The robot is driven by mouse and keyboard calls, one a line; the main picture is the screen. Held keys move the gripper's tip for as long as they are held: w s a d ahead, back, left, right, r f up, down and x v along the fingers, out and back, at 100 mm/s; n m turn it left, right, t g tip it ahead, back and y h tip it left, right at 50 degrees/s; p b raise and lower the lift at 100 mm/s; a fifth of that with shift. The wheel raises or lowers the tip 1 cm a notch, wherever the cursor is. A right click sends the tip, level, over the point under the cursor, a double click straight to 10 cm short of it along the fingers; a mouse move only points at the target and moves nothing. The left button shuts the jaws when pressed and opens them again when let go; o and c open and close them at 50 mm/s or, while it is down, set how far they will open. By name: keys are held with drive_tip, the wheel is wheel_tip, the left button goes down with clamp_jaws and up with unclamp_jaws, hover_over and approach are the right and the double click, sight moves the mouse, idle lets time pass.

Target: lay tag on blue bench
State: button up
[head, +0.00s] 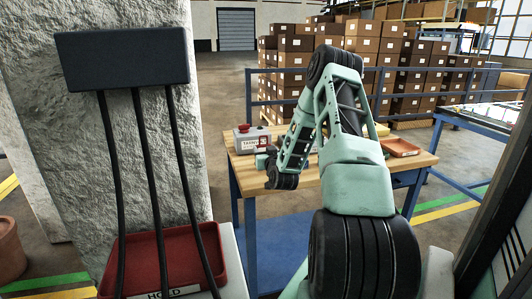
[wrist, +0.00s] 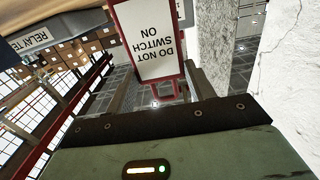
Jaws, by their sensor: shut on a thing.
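The tag is a white card with a red border reading "DO NOT SWITCH ON"; it fills the upper middle of the wrist view (wrist: 148,42). My gripper (wrist: 168,92) is shut on its red end. In the head view the gripper (head: 264,160) is at the end of my folded arm, over the left part of the blue bench, with a bit of the red and white tag (head: 262,142) showing. The bench has a wooden top (head: 414,161) and blue legs. I cannot tell how far the tag is above the top.
A grey box with a red button (head: 251,138) stands at the bench's left. An orange-red tray (head: 401,148) lies at its right. A red tray marked HOLD (head: 196,258) is in front left, below a dark block (head: 122,58) with hanging cables. Blue railings and stacked cartons stand behind.

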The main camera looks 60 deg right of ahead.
drive_tip(key=shift+f, duration=0.35)
drive_tip(key=shift+f, duration=0.15)
drive_tip(key=o, duration=1)
drive_tip(key=shift+c, duration=0.2)
drive_tip(key=shift+r, duration=0.2)
drive_tip(key=b+v, duration=0.3)
drive_tip(key=v, duration=0.9)
